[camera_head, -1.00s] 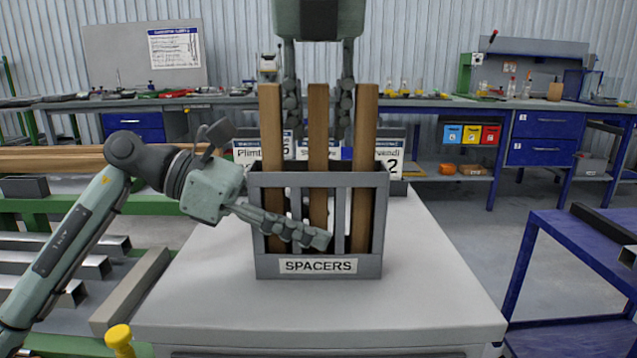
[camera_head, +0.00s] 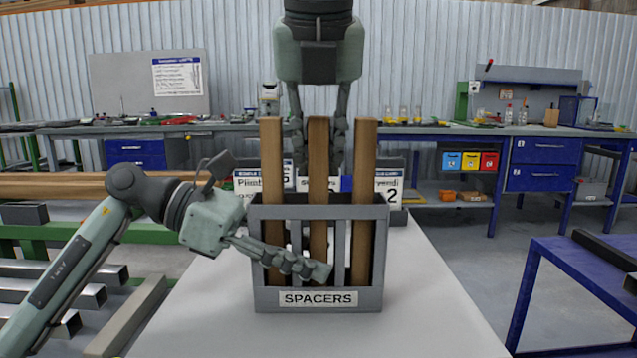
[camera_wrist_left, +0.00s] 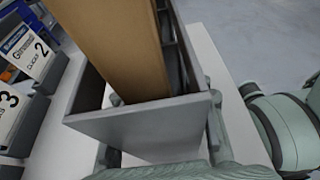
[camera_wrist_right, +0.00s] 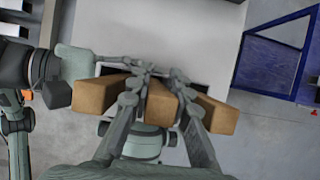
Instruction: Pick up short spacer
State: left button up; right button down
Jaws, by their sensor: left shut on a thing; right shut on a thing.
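Three wooden spacers stand upright in a grey rack marked SPACERS (camera_head: 320,299): a left spacer (camera_head: 271,160), a middle spacer (camera_head: 318,160) and a right spacer (camera_head: 363,160). Their tops look about level; I cannot tell which is shorter. My right gripper (camera_head: 318,150) comes down from above, behind the spacers. In the right wrist view its fingers are shut on the middle spacer (camera_wrist_right: 162,106), between the other two. My left gripper (camera_head: 325,272) has its fingers along the rack's front. In the left wrist view it is shut on the rack (camera_wrist_left: 150,125), with its fingers either side of the rack's end.
The rack stands on a white-topped cabinet (camera_head: 430,310) with clear surface to its right. Numbered label signs (camera_head: 388,188) stand behind it. A blue cart (camera_head: 570,270) is at the right. A long workbench (camera_head: 420,130) runs along the back.

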notch_tip(320, 180, up, 18)
dwell(0.4)
pick_arm(q)
jog(key=o, duration=1.4)
jog(key=shift+c, duration=0.2)
jog(key=v, duration=1.2)
pick_arm(e)
jog(key=shift+f, duration=0.1)
